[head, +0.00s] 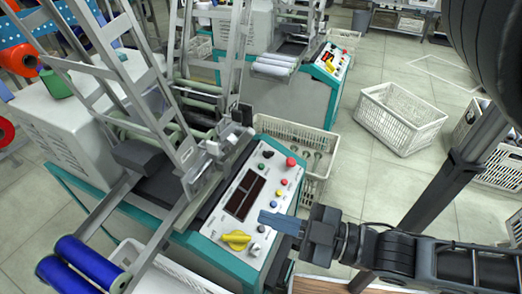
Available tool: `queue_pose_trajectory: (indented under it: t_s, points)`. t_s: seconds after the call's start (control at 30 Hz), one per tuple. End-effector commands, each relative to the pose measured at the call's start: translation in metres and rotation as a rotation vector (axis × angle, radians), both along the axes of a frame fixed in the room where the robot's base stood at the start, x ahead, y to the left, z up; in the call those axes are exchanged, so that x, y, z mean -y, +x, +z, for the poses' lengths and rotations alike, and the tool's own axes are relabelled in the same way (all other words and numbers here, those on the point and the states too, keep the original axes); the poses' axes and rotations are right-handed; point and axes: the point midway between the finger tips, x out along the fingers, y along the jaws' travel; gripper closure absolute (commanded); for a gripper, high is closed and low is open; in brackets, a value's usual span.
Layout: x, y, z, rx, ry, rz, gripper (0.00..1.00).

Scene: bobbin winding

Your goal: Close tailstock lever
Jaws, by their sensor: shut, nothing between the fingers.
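The winding machine (130,190), teal and pale grey, stands at the left. Grey metal brackets (218,150) sit at the machine's right end, beside the panel. I cannot tell which of these parts is the tailstock lever. The control panel (217,230) carries two dark displays, several coloured buttons and a large yellow knob (236,239). My gripper (264,219) comes in from the lower right, its blue fingers shut and empty. It is over the panel's right edge, right of the yellow knob and apart from the brackets. Contact with the panel cannot be told.
Blue bobbins (90,262) lie on rails at the lower left. A slanted metal frame (130,75) rises above the machine. A white crate (325,140) stands behind the panel, another crate (400,118) on the open floor. A second machine (290,90) stands farther back.

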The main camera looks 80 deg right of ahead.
Motion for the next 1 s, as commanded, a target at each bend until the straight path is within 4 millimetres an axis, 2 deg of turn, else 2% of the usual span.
queue_pose_trajectory:
  t_s: [0.03,0.27,0.4,0.6,0.8,1.0]
  points:
    - [0.015,0.004,-0.016,0.035,-0.069,-0.025,1.00]
    - [0.086,0.008,-0.056,0.174,-0.438,-0.141,1.00]
    - [0.127,0.002,-0.078,0.232,-0.655,-0.218,1.00]
    - [0.176,-0.017,-0.108,0.278,-0.930,-0.333,1.00]
    - [0.205,-0.034,-0.127,0.296,-1.108,-0.411,1.00]
    - [0.213,-0.042,-0.133,0.301,-1.174,-0.441,1.00]
